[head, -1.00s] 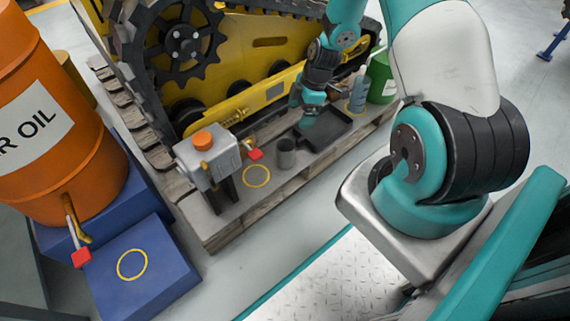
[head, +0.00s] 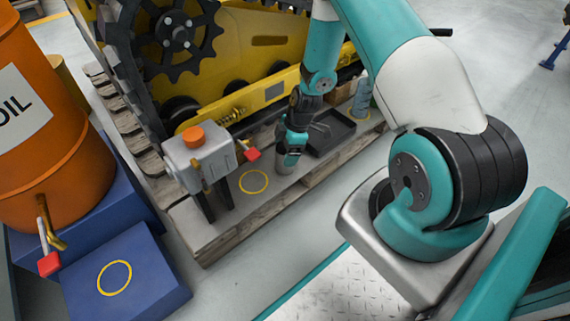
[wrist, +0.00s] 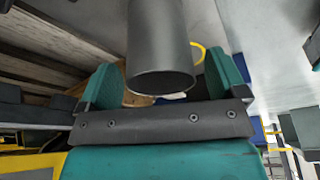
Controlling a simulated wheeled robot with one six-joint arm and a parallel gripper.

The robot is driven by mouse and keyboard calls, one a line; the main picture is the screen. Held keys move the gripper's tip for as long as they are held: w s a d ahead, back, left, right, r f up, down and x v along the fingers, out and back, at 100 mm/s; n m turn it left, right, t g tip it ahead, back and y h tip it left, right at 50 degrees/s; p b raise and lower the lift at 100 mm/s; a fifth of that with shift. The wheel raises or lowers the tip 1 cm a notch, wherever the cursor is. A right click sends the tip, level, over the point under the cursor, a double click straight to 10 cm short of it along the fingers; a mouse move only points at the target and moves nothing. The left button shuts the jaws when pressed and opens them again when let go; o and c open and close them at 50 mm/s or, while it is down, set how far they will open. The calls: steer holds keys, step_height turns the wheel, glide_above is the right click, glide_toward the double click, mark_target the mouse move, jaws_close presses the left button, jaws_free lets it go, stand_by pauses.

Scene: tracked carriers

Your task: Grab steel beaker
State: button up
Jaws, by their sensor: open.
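The steel beaker (head: 284,168) is a plain grey cylinder standing on the wooden pallet, just right of a yellow ring. My gripper (head: 291,152) is at its upper part and partly hides it in the head view. In the wrist view the beaker (wrist: 160,40) is large and lies between the two teal fingers of my gripper (wrist: 163,78). The fingers are open, with a gap visible on either side of the beaker. Its round end faces the gripper's dark palm bar.
The pallet (head: 225,235) also bears a grey metal box with an orange cap (head: 195,155), a black tray (head: 330,133) and a grey bottle (head: 362,100). A yellow ring (head: 253,182) marks the pallet. A yellow tracked machine (head: 225,75) stands behind. Blue blocks (head: 150,270) and an orange drum are left.

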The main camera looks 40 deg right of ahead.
steer(key=b+x, duration=0.1)
steer(key=x, duration=0.1)
steer(key=shift+f, duration=0.4)
steer(key=shift+a+r, duration=0.1)
steer(key=c, duration=1.1)
steer(key=shift+o, duration=0.2)
steer(key=shift+r, duration=0.1)
